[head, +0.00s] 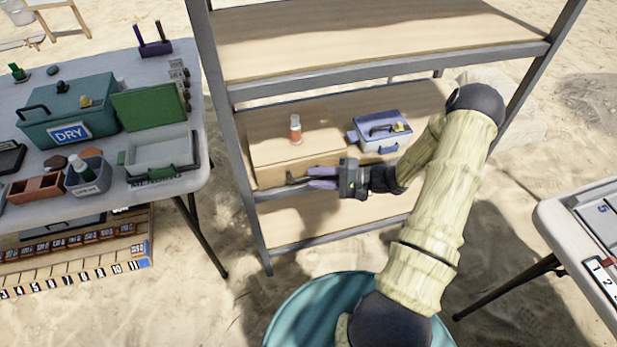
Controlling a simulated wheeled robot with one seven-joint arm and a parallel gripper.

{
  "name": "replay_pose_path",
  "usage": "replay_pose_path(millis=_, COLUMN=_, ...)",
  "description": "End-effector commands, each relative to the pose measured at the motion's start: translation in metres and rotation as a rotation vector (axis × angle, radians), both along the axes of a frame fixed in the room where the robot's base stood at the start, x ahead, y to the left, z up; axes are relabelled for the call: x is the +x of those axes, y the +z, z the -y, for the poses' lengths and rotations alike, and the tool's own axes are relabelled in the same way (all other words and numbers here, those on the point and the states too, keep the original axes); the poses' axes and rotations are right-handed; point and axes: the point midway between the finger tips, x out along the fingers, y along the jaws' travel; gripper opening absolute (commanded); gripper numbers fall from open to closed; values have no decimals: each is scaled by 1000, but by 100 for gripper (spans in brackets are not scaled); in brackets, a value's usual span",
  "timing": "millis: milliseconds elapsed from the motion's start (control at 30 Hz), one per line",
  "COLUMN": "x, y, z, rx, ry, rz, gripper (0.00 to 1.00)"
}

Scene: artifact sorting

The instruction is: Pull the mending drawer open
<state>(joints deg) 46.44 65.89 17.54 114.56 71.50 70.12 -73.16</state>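A wooden box-like unit (272,177) sits on the shelf rack's middle level, with its front face toward me. It may be the mending drawer, but I can read no label on it. My gripper (312,178) is at the right part of this front, its purple-grey fingers pointing left. The fingers and wrist hide part of the front and any handle there. I cannot tell whether the fingers touch the unit or are shut on anything. A white tray with a green lid (160,148) on the left table has a partly hidden label that seems to read MENDING.
A small orange-and-white bottle (295,129) stands on the unit. A blue-and-white box (384,132) sits to its right. Grey rack posts (228,130) flank the shelf. The left table (110,68) holds a teal DRY box (66,115); another table (560,222) stands at right.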

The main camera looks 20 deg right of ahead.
Motion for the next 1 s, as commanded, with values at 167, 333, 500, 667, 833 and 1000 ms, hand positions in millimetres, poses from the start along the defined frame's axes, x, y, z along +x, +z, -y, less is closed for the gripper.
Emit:
replay_pose_path(millis=167, x=9, y=-2, z=-22, rx=1, ry=3, rz=0, gripper=31)
replay_pose_path(millis=333, x=11, y=-3, z=-27, rx=0, ry=-1, rz=0, gripper=31)
replay_pose_path(millis=500, x=11, y=-3, z=-26, rx=-1, ry=-4, rz=0, gripper=31)
replay_pose_path(millis=667, x=11, y=-3, z=-26, rx=-1, ry=-4, rz=0, gripper=5)
replay_pose_path(millis=833, x=11, y=-3, z=-26, rx=-1, ry=-4, rz=0, gripper=0)
replay_pose_path(millis=1000, x=7, y=-3, z=-25, rx=0, ry=-5, rz=-2, gripper=0)
